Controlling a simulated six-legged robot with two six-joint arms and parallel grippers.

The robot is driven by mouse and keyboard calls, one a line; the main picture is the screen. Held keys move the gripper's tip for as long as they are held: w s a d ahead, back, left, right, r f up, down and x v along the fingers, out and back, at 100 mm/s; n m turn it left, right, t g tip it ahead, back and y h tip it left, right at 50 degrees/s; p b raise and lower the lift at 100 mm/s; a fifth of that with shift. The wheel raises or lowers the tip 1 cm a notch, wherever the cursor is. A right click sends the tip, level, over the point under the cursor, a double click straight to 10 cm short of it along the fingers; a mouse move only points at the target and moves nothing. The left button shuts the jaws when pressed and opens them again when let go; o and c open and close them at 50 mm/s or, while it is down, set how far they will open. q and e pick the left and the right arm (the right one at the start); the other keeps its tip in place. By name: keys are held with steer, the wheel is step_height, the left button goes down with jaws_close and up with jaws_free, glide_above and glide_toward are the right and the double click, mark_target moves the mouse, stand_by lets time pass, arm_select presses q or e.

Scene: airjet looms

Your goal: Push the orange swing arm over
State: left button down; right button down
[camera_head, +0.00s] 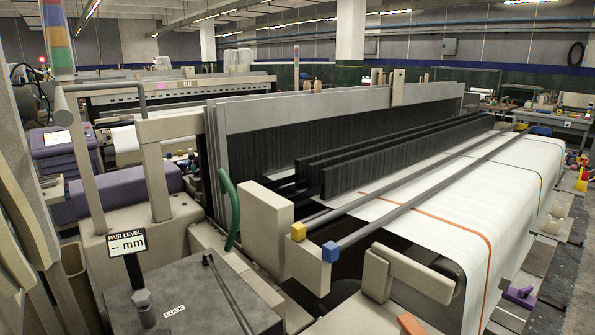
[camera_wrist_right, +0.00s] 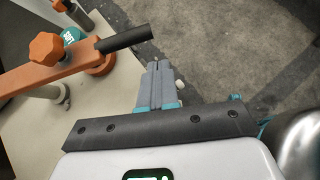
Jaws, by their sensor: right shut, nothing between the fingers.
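The orange swing arm (camera_wrist_right: 55,72) shows in the right wrist view at the upper left. It has an orange star-shaped knob (camera_wrist_right: 46,48) and a black cylindrical handle (camera_wrist_right: 125,39) that points to the upper right. A round orange piece sits under the handle's base. My right gripper (camera_wrist_right: 157,66) is shut and empty. In the picture its fingertips lie just right of and below the handle; whether they touch it I cannot tell. An orange piece (camera_head: 411,325) shows at the bottom edge of the head view; I cannot tell if it is the same arm. My left gripper is not in view.
The swing arm is over a beige machine surface (camera_wrist_right: 32,120). A teal-labelled part (camera_wrist_right: 70,37) is near the knob. Grey floor (camera_wrist_right: 230,50) lies open to the right. In the head view, the loom's white cloth (camera_head: 455,205) and long rods fill the right side.

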steer(key=shift+w+d, duration=0.1)
steer(key=shift+d, duration=0.1)
steer(key=w+d, duration=0.4)
steer(key=d, duration=0.5)
steer(key=shift+w+d, duration=0.3)
steer(key=shift+d, duration=0.05)
stand_by(2.5)
steer(key=shift+s+a, duration=0.15)
steer(key=shift+a, duration=0.85)
steer(key=shift+s+a, duration=0.15)
steer(key=shift+a, duration=0.85)
